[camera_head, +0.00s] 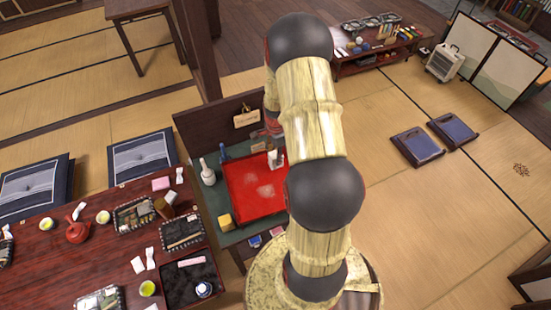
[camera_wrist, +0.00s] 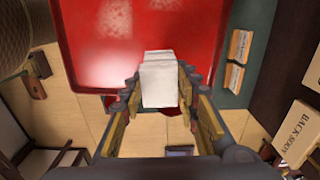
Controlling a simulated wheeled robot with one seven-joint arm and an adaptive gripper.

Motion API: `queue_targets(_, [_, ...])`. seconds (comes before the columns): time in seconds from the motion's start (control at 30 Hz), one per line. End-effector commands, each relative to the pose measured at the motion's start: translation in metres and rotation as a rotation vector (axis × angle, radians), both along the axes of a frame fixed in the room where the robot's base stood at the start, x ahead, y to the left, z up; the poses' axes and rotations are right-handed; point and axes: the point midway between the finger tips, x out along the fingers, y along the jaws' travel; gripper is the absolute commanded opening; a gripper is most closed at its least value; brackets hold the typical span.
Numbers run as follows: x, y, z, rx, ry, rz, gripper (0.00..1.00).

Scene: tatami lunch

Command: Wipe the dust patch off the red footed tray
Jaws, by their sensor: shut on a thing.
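The red tray (camera_head: 243,205) lies on the green-topped stand in the head view, and it fills the upper middle of the wrist view (camera_wrist: 95,40). A pale, smudgy dust patch (camera_head: 266,191) shows near the middle of the tray. My gripper (camera_wrist: 160,88) is shut on a white block-like wiper (camera_wrist: 157,70), held at the tray's edge nearest the wrist camera. Whether it touches the tray is unclear. In the head view the white wiper (camera_head: 276,158) shows at the tray's far right, and my arm hides part of the tray.
On the green top (camera_head: 228,238) stand a white bottle (camera_head: 208,173), a blue bottle (camera_head: 224,154) and a yellow block (camera_head: 225,220). A hanging sign (camera_head: 246,118) is behind the tray. A dark red table (camera_head: 50,265) with dishes stands at left. Tatami at right is mostly open.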

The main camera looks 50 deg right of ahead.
Motion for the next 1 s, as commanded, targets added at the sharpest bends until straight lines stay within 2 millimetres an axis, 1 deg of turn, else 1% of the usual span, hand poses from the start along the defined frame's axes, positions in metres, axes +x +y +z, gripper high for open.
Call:
queue_targets(0.03, [0.001, -0.001, 0.007, 0.0, -0.001, 0.001, 0.07])
queue_targets(0.1, [0.001, -0.003, 0.014, -0.001, -0.002, 0.003, 0.07])
queue_targets(0.3, [0.002, -0.005, 0.026, 0.0, 0.0, 0.008, 0.07])
queue_targets(1.0, [0.004, -0.005, 0.025, -0.002, -0.002, 0.013, 0.07])
